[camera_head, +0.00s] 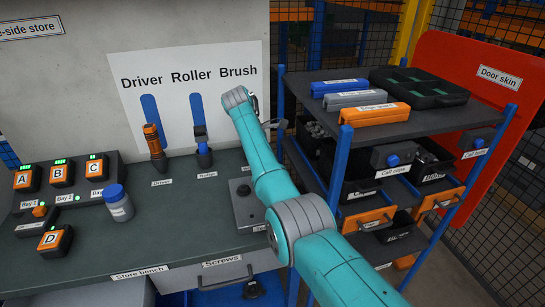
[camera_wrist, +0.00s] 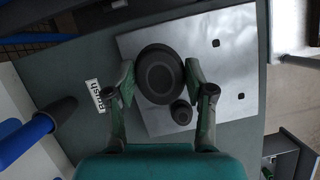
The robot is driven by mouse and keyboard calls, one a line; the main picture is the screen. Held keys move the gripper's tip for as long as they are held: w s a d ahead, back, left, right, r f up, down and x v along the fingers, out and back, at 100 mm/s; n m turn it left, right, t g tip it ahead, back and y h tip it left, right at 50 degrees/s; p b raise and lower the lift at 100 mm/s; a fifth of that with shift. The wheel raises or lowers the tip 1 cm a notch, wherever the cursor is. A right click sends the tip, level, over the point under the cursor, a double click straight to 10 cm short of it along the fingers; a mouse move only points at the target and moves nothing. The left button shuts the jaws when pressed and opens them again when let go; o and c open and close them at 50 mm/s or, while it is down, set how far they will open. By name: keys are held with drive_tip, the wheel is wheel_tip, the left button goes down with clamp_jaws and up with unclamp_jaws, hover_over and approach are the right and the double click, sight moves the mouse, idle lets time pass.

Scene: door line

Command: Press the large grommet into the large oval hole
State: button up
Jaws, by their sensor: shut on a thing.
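In the wrist view, my gripper (camera_wrist: 160,80) has one finger on each side of the large grommet (camera_wrist: 160,73), a black round piece with a wide rim, and is shut on it. The grommet is over a bare metal panel (camera_wrist: 228,60); I cannot tell whether it touches the panel. No large oval hole shows; the grommet and gripper may cover it. A smaller dark round piece (camera_wrist: 181,112) is just below the grommet, on the panel. In the head view, the panel (camera_head: 246,207) lies at the bench's right end, partly behind my arm, and my gripper is hidden.
The panel has two small square holes. A roller (camera_head: 204,155) and an orange driver (camera_head: 153,145) stand on the bench (camera_head: 170,220) to the left. A blue-posted shelf (camera_head: 345,165) with cases and bins stands close on the right. A red door skin (camera_head: 480,80) is behind it.

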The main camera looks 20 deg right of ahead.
drive_tip(key=shift+f, duration=2.7)
drive_tip(key=shift+s+f, duration=0.1)
drive_tip(key=shift+f, duration=0.75)
idle(0.7)
